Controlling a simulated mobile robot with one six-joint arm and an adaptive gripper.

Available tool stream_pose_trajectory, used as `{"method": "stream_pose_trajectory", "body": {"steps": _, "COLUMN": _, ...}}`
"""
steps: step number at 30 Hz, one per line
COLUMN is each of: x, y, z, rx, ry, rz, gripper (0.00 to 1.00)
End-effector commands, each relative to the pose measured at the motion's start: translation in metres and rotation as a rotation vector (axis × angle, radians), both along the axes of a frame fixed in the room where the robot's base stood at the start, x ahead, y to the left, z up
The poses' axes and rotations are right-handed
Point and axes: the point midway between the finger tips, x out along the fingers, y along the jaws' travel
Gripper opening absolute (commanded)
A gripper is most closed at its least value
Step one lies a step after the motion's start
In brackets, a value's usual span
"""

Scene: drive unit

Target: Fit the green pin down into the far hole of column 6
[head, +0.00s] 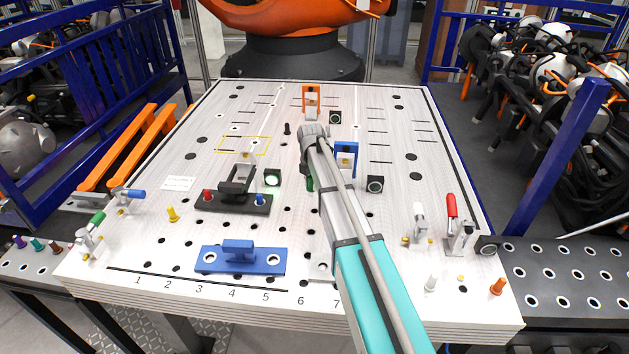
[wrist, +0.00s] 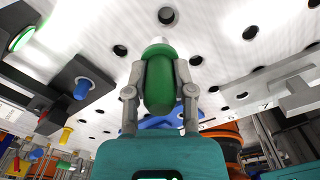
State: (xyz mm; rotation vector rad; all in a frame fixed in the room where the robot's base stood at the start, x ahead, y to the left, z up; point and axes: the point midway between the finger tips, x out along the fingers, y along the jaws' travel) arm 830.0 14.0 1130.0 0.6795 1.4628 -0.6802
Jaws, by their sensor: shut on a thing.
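The green pin (wrist: 160,85) is held between the two fingers of my gripper (wrist: 158,58) in the wrist view. Its white tip (wrist: 157,40) points toward the white plate, close to a dark hole (wrist: 166,15); the tip looks outside that hole. In the head view only a sliver of the green pin (head: 310,184) shows beside my arm. The white plate (head: 150,265) has rows of holes, with the label 6 (head: 301,301) at its front edge. My arm covers part of the plate near column 6, so I cannot tell which hole is its far one.
A dark fixture (head: 232,201) with red and blue knobs stands left of my gripper. A blue block (head: 240,260) lies in front of it. A blue bracket (head: 347,157) and a black block (head: 375,184) stand at right. Toggle clamps (head: 455,225) stand near the right edge.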

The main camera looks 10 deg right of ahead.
Motion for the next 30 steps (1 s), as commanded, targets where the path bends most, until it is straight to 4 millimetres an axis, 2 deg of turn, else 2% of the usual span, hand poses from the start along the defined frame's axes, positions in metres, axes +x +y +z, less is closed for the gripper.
{"method": "stream_pose_trajectory", "body": {"steps": 6, "x": 0.0, "y": -0.014, "z": 0.0, "rx": 0.0, "ry": 0.0, "rz": -0.019, "gripper": 0.0}}
{"method": "stream_pose_trajectory", "body": {"steps": 14, "x": 0.0, "y": -0.02, "z": -0.005, "rx": 0.0, "ry": 0.0, "rz": -0.027, "gripper": 0.0}}
{"method": "stream_pose_trajectory", "body": {"steps": 30, "x": 0.0, "y": -0.022, "z": -0.044, "rx": 0.0, "ry": 0.0, "rz": -0.029, "gripper": 0.0}}
